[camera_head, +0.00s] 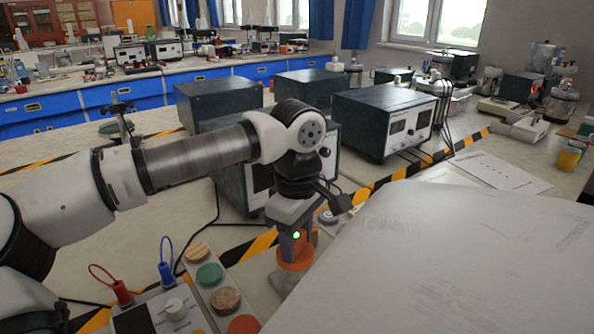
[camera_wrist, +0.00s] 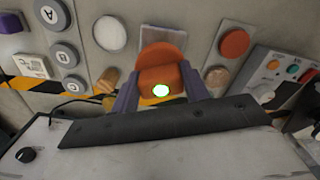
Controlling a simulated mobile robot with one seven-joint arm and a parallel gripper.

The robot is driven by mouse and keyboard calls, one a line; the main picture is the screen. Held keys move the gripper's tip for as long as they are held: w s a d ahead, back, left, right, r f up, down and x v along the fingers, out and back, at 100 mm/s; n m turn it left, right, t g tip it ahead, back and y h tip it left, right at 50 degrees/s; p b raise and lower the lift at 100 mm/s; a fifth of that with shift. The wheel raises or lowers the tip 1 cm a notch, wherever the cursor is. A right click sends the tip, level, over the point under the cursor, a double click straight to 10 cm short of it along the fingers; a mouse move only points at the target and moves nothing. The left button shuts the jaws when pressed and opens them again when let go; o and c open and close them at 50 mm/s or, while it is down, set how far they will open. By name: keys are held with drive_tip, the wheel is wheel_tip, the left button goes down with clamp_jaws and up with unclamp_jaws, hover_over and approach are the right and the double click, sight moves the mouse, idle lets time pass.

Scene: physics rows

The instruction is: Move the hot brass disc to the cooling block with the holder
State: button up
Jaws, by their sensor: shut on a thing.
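My gripper (camera_head: 297,240) points down at the front of the bench. In the wrist view its two grey-purple fingers (camera_wrist: 160,92) are closed on the sides of an orange piece, which looks like the holder (camera_wrist: 162,53). The orange piece also shows between and below the fingers in the head view (camera_head: 294,254). I cannot tell which thing is the cooling block. My gripper and a large pale panel hide part of the area.
A strip with cork, green and orange discs (camera_head: 209,275) lies left of my gripper. A control box with red and blue plugs (camera_head: 158,312) stands near it. Dark instrument boxes (camera_head: 383,122) stand behind. A large pale panel (camera_head: 450,265) fills the front right.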

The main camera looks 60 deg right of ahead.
drive_tip(key=shift+f+b, duration=1)
drive_tip(key=shift+f, duration=0.8)
drive_tip(key=shift+f+b, duration=0.4)
drive_tip(key=shift+f, duration=0.35)
idle(1.1)
drive_tip(key=shift+r, duration=0.1)
drive_tip(key=shift+r+p, duration=2.75)
drive_tip(key=shift+r, duration=0.7)
